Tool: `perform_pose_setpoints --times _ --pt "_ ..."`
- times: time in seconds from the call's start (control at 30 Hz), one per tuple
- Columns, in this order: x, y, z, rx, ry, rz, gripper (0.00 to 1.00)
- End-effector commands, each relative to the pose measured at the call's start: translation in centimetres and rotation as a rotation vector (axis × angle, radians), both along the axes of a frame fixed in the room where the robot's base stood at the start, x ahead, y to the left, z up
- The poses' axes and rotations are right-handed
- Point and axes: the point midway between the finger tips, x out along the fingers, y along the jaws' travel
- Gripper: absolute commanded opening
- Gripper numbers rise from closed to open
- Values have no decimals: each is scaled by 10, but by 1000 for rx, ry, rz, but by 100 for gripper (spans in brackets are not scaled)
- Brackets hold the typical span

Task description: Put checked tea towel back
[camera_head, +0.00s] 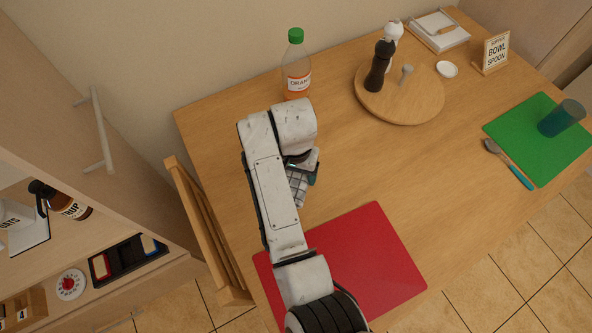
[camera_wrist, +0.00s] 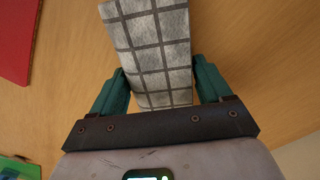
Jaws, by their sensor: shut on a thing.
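The checked tea towel (camera_wrist: 148,40) is white-grey with dark grid lines. In the wrist view it lies between the two teal fingers of my gripper (camera_wrist: 165,90), which is shut on it. In the head view a small part of the towel (camera_head: 298,186) shows beside my gripper (camera_head: 308,172), over the wooden table (camera_head: 350,150). My arm hides the rest of it. I cannot tell whether the towel touches the table. A pale rail (camera_head: 100,130) with two pegs is on the side panel at the left.
A red mat (camera_head: 375,255) lies at the table's front, partly under my arm. An orange bottle (camera_head: 297,70) stands behind my gripper. A round board (camera_head: 425,98) holds mills. A green mat (camera_head: 530,135) bears a blue cup (camera_head: 562,118). A wooden chair (camera_head: 200,225) and shelves are at left.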

Motion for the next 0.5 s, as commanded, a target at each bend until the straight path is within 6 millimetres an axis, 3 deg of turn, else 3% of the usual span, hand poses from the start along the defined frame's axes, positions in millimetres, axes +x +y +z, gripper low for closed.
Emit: perform_pose_setpoints --times 0.13,0.17,0.3,0.37,0.5 --pt "0 0 -3 -1 0 0 54" --pt "0 0 -3 -1 0 0 81" --pt "0 0 -2 -1 0 0 94" --pt "0 0 -2 -1 0 0 100" --pt "0 0 -2 -1 0 0 100"
